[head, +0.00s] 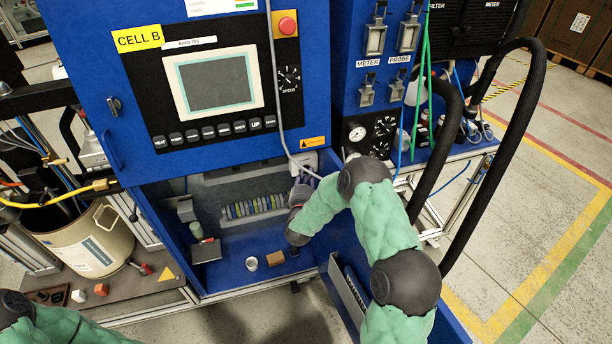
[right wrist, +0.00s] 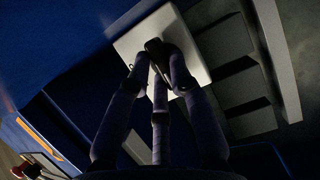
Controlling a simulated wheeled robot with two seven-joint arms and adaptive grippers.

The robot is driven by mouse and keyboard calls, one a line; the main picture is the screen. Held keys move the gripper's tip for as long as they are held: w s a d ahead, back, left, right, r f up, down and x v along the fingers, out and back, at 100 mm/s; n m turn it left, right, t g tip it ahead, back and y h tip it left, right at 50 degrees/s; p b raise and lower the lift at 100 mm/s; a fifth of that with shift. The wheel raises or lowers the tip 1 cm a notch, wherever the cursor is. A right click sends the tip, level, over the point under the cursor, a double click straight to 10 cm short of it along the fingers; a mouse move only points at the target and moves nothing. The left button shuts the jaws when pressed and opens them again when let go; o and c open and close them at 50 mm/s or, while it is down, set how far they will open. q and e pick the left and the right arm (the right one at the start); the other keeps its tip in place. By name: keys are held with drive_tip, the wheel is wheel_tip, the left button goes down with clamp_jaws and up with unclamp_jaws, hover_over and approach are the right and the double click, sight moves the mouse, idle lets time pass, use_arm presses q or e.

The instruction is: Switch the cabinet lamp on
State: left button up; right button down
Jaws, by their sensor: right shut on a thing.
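The open blue cabinet (head: 205,275) is below the CELL B panel in the head view. My right arm reaches into its upper right part. There my right gripper (head: 306,178) is at a pale switch box (head: 304,161). In the right wrist view the box shows as a white plate (right wrist: 190,45) with a dark switch part (right wrist: 155,47). The fingers of my right gripper (right wrist: 159,72) are shut on this dark part and partly hide it. Its switch position cannot be told. I cannot make out the lamp itself; the inside looks dim. My left gripper is outside the view; only its arm shows.
A row of coloured terminals (head: 255,206) is on the cabinet's back wall. A white cup (head: 251,263) and a brown block (head: 275,258) are on its floor. The open door (head: 345,290) is below my right arm.

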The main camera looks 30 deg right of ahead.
drive_tip(key=m, duration=0.1)
drive_tip(key=m+y+p, duration=0.1)
drive_tip(key=m+g+p, duration=0.1)
drive_tip(key=shift+d+r+m, duration=0.15)
drive_tip(key=shift+r+m, duration=0.1)
drive_tip(key=shift+m, duration=0.05)
drive_tip(key=shift+s+d+f+m+y+b, duration=0.1)
drive_tip(key=shift+d+m+y+b, duration=0.1)
drive_tip(key=shift+m+y, duration=0.95)
drive_tip(key=shift+s+d+m+y+b, duration=0.2)
drive_tip(key=shift+m+y, duration=0.45)
drive_tip(key=shift+m, duration=1)
drive_tip(key=shift+w+f+m+y+b, duration=0.1)
drive_tip(key=shift+m+y+b, duration=0.15)
drive_tip(key=shift+m+y, duration=0.9)
drive_tip(key=shift+m, duration=0.35)
